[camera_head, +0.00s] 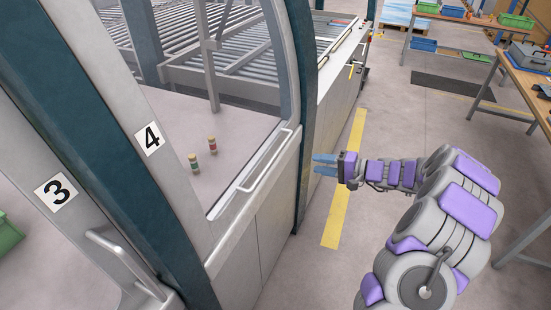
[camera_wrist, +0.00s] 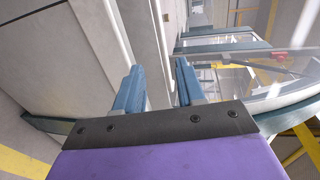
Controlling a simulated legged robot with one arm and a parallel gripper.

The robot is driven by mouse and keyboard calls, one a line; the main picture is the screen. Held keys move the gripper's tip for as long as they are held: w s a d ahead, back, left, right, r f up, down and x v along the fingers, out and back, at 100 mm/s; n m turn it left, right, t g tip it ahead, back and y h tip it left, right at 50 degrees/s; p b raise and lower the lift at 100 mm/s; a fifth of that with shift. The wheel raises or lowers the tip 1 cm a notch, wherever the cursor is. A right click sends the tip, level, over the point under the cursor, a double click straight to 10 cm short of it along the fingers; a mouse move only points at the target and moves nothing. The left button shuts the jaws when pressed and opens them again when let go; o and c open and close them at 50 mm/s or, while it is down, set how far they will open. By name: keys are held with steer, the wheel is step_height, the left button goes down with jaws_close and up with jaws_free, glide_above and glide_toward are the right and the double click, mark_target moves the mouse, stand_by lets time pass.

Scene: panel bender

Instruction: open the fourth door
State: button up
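The fourth door (camera_head: 268,222) is a grey panel with a large window, right of the post with the number 4 label (camera_head: 149,138). It looks closed, flush between its posts. Its handle (camera_head: 264,162) is a pale bar along the panel just below the window. My gripper (camera_head: 325,164) is to the right of the door and its right teal post, apart from the handle and pointing left. In the wrist view its two blue fingers (camera_wrist: 157,85) are spread with nothing held. A pale upright strip (camera_wrist: 155,35) lies beyond them; I cannot tell which part it is.
The number 3 label (camera_head: 55,192) and another door handle (camera_head: 125,262) are at the lower left. Workbenches (camera_head: 525,85) stand at the right. The floor by the yellow line (camera_head: 345,185) is clear.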

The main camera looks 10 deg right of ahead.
mark_target(274, 156)
steer(key=b+x, duration=0.2)
steer(key=x, duration=1.4)
steer(key=shift+a+f, duration=0.1)
steer(key=shift+a, duration=0.35)
steer(key=shift+c, duration=0.3)
jaws_close()
